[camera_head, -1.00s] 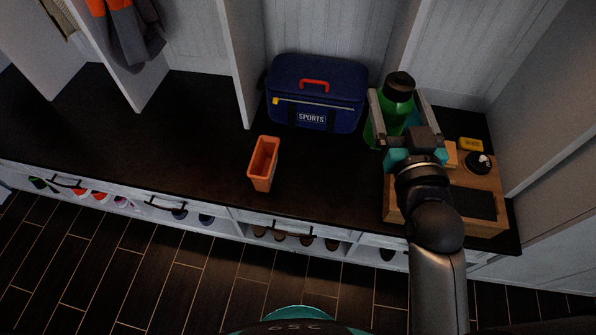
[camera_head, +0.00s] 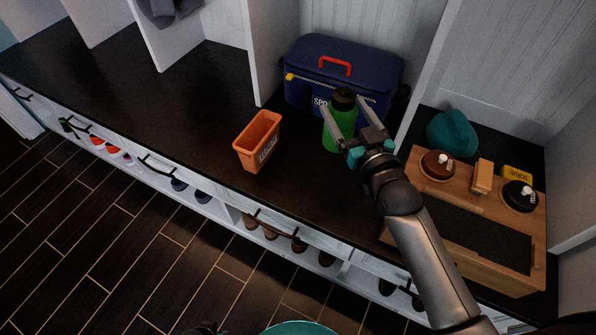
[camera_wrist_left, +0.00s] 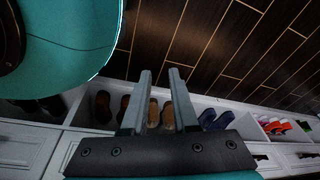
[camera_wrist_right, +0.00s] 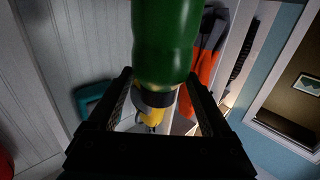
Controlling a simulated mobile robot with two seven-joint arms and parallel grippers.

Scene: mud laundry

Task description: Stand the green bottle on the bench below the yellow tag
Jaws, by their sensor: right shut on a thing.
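The green bottle (camera_head: 339,125) with its dark cap is upright in front of the blue bag. My right gripper (camera_head: 344,101) is shut on it, a finger on each side near the top. I cannot tell whether its base touches the dark bench (camera_head: 200,105). In the right wrist view the bottle (camera_wrist_right: 166,40) fills the upper middle. I cannot make out a yellow tag on the wall; a small yellow piece (camera_head: 289,77) shows on the bag's left. My left gripper (camera_wrist_left: 160,75) is empty, its fingers apart, above the floor by the shoe cubbies.
The blue sports bag (camera_head: 340,73) stands close behind the bottle. An orange bin (camera_head: 258,142) is to its left. A wooden box (camera_head: 460,207) with jars, a brush and a teal hat (camera_head: 452,134) behind it are at right. White dividers split the bench; its left part is clear.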

